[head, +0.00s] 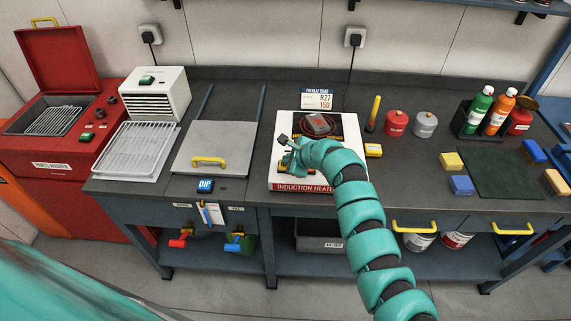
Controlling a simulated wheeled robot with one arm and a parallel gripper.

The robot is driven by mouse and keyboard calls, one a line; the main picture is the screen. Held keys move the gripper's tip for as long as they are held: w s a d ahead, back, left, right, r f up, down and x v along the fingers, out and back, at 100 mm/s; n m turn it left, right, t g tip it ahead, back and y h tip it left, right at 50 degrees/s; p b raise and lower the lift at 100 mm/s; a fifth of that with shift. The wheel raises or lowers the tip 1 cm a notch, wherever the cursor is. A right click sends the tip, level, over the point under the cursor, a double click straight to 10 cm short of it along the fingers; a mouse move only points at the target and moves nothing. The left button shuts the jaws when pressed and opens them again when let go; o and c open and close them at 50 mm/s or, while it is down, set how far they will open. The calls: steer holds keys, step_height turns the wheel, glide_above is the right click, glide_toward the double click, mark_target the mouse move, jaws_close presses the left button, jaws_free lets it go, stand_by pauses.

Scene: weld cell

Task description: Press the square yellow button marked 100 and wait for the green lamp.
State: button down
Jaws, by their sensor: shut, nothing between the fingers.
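The white and red induction heater (300,187) sits on the bench, with a dark top and a coil with a grey block at its back. My gripper (288,164) is over the front left of the heater, pointing down, shut and empty. Small yellow patches (311,171) show on the heater's front part beside my gripper. My gripper and arm hide much of this panel. I cannot read a 100 mark or tell whether my gripper touches a button. No lit green lamp is discernible.
A sign (317,98) reading R27 150 stands behind the heater. A yellow box (373,150), a red canister (396,123) and a grey canister (425,124) stand to the right. A grey plate with a yellow handle (209,162) lies to the left.

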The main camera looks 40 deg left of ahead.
steer(key=shift+f, duration=0.4)
stand_by(0.5)
steer(key=shift+r+p, duration=0.55)
steer(key=shift+r, duration=0.4)
steer(key=shift+r+p, duration=1.5)
steer(key=shift+r, duration=1.05)
steer(key=shift+f, duration=0.1)
